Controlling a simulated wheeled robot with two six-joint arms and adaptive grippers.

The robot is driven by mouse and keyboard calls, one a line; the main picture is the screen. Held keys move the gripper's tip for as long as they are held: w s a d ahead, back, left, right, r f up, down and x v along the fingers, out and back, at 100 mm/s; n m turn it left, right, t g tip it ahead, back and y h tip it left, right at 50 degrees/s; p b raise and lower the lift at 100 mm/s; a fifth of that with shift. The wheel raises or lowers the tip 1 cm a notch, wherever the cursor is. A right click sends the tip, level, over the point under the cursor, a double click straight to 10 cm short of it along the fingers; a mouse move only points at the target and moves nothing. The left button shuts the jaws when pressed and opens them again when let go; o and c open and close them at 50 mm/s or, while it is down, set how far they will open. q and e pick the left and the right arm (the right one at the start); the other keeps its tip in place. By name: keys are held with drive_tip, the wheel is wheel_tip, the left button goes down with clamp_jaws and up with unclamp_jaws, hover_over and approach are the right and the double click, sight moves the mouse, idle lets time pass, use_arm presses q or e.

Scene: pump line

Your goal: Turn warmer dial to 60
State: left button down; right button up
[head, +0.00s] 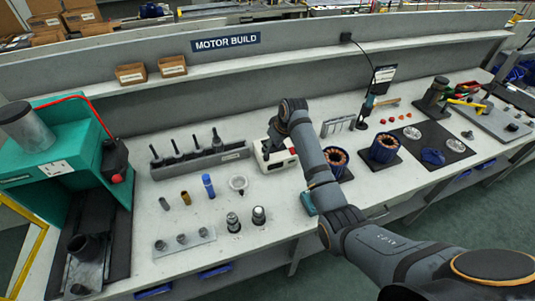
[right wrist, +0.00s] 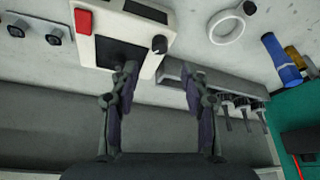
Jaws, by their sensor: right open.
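The warmer (head: 278,164) is a white box on the bench, partly hidden behind my right arm in the head view. In the right wrist view the warmer (right wrist: 87,50) shows a red switch (right wrist: 83,21), a dark plate and a small black dial (right wrist: 159,44). The dial's setting is too small to read. My right gripper (right wrist: 162,78) is open and empty, its fingertips at the warmer's edge in the picture, with the dial beyond and between them. I cannot tell whether a finger touches the box. In the head view the right gripper (head: 271,144) is over the warmer. My left gripper is not in view.
A grey rack (head: 203,162) with several upright tools stands close left of the warmer. Motor stators (head: 384,148) stand to the right. A shelf and back panel run behind.

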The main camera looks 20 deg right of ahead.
sight(266, 156)
drive_tip(key=x, duration=0.7)
drive_tip(key=shift+w+f, duration=0.15)
drive_tip(key=shift+f, duration=0.1)
drive_tip(key=shift+c, duration=0.3)
clamp_jaws()
